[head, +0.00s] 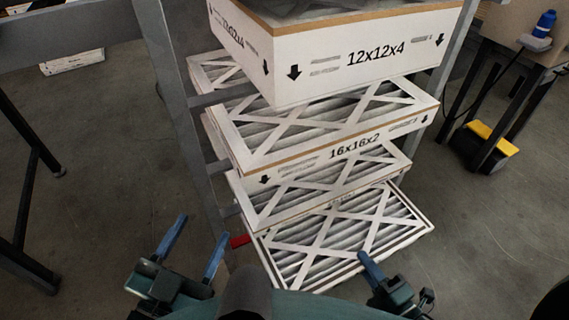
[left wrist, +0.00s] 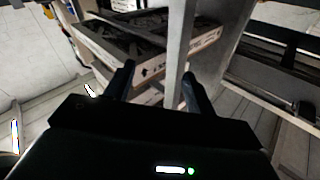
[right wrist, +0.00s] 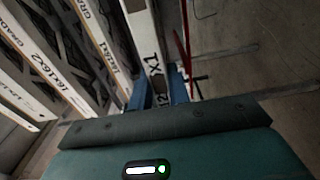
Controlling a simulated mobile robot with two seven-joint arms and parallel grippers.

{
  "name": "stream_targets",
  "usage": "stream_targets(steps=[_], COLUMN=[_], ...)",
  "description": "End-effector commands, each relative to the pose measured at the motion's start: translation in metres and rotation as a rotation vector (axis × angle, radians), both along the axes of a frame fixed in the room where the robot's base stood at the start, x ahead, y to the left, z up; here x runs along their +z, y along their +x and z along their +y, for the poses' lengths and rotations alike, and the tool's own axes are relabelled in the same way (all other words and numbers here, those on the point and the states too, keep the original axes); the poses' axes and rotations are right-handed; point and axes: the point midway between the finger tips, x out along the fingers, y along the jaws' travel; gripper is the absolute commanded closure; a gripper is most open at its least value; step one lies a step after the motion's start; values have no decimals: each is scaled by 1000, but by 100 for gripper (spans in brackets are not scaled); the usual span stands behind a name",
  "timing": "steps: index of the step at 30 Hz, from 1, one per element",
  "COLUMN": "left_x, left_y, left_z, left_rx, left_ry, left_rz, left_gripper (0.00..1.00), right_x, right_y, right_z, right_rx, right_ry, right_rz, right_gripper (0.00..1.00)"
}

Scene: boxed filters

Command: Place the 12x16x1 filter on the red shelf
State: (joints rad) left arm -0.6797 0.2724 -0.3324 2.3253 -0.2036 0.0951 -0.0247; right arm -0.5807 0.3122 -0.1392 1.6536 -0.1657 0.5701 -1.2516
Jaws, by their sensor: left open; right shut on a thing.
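The 12x16x1 filter (head: 345,238), a thin white-framed filter with pleats and crossed strips, is the lowest in the head view's stack. My right gripper (head: 368,262) is shut on its near edge. In the right wrist view the held filter (right wrist: 150,38) stands between the fingers, its label only partly readable as "12" and "x1". The red shelf shows as a small red piece (head: 240,241) left of the filter and as a red strip (right wrist: 182,55) in the right wrist view; the rest is hidden. My left gripper (head: 201,231) is open and empty, left of the rack.
A grey rack post (head: 168,80) rises left of the filters. Above the held filter are a 16x16x2 filter (head: 335,145), another crossed filter (head: 320,186) and a 12x12x4 box (head: 350,55). A table with a blue bottle (head: 545,22) stands at right.

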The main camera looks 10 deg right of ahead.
Motion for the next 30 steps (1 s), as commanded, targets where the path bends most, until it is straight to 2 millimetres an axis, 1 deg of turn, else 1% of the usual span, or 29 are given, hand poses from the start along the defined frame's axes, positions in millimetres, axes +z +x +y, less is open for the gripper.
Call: stream_targets(steps=[2,5,8,18,22,25,30], left_x=[0,-2,-3,-4,-5,-3,-3], left_y=[0,0,1,3,4,4,5], left_z=[0,-1,-2,-5,-7,-8,-9], left_rx=[0,-3,-9,-28,-37,-43,-46], left_ry=[0,-6,-18,-86,-112,-126,-138], left_rz=[-1,-4,-11,-17,-16,-19,-16], left_gripper=[45,45,45,45,45,45,45], right_x=[0,0,-1,-2,-1,-1,-3], right_y=[1,12,33,119,147,160,168], right_z=[1,5,13,48,59,65,68], right_rx=[0,1,1,1,1,1,0], right_ry=[1,1,1,2,1,1,1], right_rz=[-2,-6,-8,-8,-6,-5,-1], right_gripper=[100,100,100,100,100,100,100])
